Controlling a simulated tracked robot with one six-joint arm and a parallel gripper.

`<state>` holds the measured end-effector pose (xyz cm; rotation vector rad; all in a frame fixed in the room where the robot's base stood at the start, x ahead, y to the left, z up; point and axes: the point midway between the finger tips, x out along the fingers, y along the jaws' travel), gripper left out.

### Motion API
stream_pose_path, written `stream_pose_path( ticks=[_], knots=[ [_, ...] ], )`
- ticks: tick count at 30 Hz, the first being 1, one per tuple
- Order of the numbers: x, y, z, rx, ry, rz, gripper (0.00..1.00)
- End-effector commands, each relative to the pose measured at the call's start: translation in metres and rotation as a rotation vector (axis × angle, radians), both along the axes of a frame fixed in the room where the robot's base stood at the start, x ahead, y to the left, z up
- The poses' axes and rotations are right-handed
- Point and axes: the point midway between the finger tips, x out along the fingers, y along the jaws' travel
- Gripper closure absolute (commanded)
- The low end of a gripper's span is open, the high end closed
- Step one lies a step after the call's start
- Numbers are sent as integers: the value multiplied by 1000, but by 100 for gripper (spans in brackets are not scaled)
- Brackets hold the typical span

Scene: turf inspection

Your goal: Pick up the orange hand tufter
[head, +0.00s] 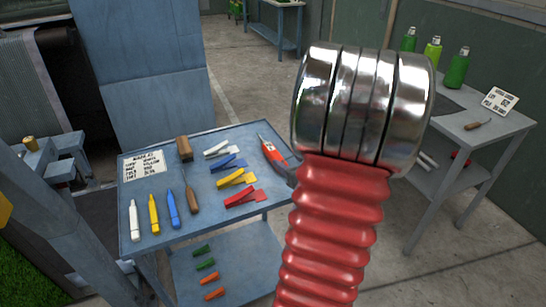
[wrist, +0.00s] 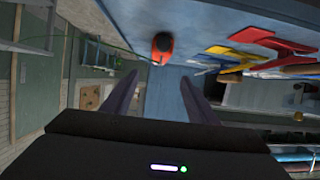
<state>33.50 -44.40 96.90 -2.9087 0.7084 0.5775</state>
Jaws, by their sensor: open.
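The orange hand tufter (head: 271,151) lies near the right edge of the upper top of a blue-grey cart, its thin metal tip pointing to the back. In the wrist view the orange tufter (wrist: 162,46) shows end-on, just beyond the fingertips and roughly centred between them. My gripper (wrist: 160,77) is open, with its two dark fingers apart and nothing between them. The tufter and the fingers look apart in the wrist view; the exact distance is hard to tell. In the head view my red and chrome arm hides most of my gripper.
White, blue, yellow and red clamps (head: 243,198) lie left of the tufter. A wooden-handled tool (head: 192,199), a wooden block (head: 184,148), markers (head: 154,214) and a written card (head: 144,164) lie further left. A grey table (head: 500,125) with green bottles stands at right.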

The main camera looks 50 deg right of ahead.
Motion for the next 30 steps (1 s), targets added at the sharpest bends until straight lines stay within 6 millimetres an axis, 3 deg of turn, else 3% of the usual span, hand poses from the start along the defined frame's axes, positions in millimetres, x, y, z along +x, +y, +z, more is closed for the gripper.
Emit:
stream_pose_path(
  ticks=[21, 30],
  knots=[
    [65, -33, -31, 0, 1, 2, 47],
    [70, -36, -33, 0, 0, 0, 47]
  ],
)
